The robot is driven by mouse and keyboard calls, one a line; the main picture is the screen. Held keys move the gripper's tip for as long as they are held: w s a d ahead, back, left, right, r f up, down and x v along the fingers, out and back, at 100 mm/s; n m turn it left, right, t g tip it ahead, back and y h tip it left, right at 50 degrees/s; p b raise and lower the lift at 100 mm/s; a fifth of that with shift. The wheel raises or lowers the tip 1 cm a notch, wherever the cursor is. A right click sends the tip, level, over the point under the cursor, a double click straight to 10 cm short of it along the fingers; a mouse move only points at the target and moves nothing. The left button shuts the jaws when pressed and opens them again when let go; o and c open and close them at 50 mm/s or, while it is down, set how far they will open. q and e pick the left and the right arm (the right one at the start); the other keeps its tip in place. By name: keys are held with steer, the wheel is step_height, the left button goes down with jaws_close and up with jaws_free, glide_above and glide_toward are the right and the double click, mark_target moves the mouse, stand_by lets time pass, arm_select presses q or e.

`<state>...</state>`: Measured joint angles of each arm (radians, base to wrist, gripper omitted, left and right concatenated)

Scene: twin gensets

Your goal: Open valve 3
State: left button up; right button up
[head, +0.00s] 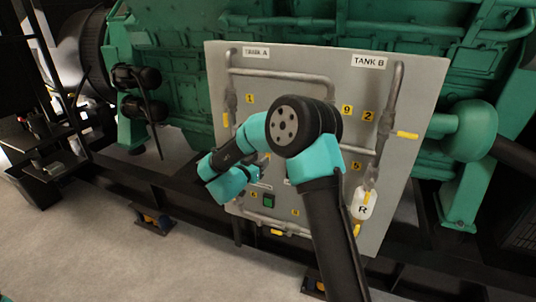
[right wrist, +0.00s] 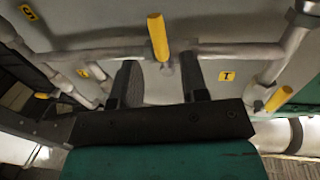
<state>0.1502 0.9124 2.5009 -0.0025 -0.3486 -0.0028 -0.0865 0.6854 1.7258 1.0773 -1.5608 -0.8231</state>
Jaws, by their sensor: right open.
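The grey valve panel (head: 412,120) carries pipes, yellow valve handles and yellow number tags. My right gripper (head: 262,163) is in front of the panel's lower left middle, partly hidden by its own wrist. In the right wrist view the gripper (right wrist: 160,85) is open. A yellow valve handle (right wrist: 157,36) stands upright between and beyond its fingers, with no clear contact. A yellow tag (right wrist: 228,76) is right of that handle; I cannot read its number surely. I cannot make out a tag 3 in the head view, where my arm covers the panel's middle. My left gripper is not in view.
Other yellow handles are at the right wrist view's right (right wrist: 279,98) and on the head view panel's right edge (head: 406,135). Green engine parts (head: 470,130) flank the panel. Floor (head: 110,240) is clear at lower left.

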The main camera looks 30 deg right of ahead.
steer(key=x, duration=0.5)
steer(key=shift+w+d, duration=0.15)
steer(key=shift+d, duration=0.2)
jaws_close()
